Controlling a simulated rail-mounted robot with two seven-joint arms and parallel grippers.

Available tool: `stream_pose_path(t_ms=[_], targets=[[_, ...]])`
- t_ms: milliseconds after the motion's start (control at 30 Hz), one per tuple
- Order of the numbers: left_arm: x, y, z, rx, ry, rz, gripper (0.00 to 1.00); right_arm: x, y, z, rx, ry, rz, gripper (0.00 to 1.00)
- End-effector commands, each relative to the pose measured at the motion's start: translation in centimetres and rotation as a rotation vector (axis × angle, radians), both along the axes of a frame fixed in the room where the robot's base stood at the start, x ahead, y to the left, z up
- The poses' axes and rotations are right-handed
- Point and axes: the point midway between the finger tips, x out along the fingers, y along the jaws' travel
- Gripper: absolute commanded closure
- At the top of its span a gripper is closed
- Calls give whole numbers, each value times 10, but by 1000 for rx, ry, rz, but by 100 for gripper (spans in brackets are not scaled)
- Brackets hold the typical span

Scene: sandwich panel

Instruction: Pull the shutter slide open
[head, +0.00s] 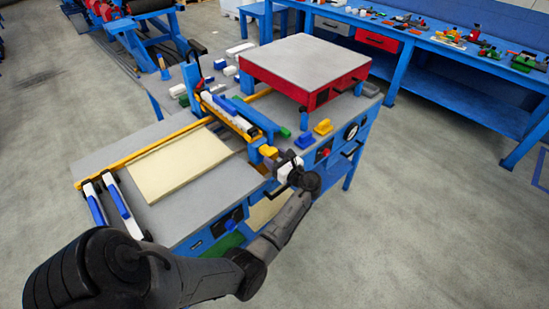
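My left arm comes in from the lower left, and its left gripper (284,166) is at the front edge of the blue bench (205,207). The gripper is beside the yellow end piece (267,151) of a blue and white bar (228,113) that crosses the bench. I cannot tell whether it touches that piece, and its fingers are too small to read as open or shut. No part is clearly recognisable as the shutter slide; the gripper and wrist hide some of the front around them. My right gripper is not in view.
A cream panel (178,163) lies on the bench's grey top along a yellow rail (150,150). A raised red box (320,92) with a grey lid stands at the right. A yellow block (323,127) and a dial (351,131) are near the front edge. Floor at right is clear.

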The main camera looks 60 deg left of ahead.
Motion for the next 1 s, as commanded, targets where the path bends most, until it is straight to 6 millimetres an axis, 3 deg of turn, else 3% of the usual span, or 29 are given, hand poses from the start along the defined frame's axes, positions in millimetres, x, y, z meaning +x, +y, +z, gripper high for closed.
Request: stream_pose_path(t_ms=[200, 1000], targets=[[0, 0, 0, 0, 0, 0, 66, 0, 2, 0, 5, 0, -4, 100], [5, -16, 1, 1, 0, 0, 66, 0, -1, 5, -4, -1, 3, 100]])
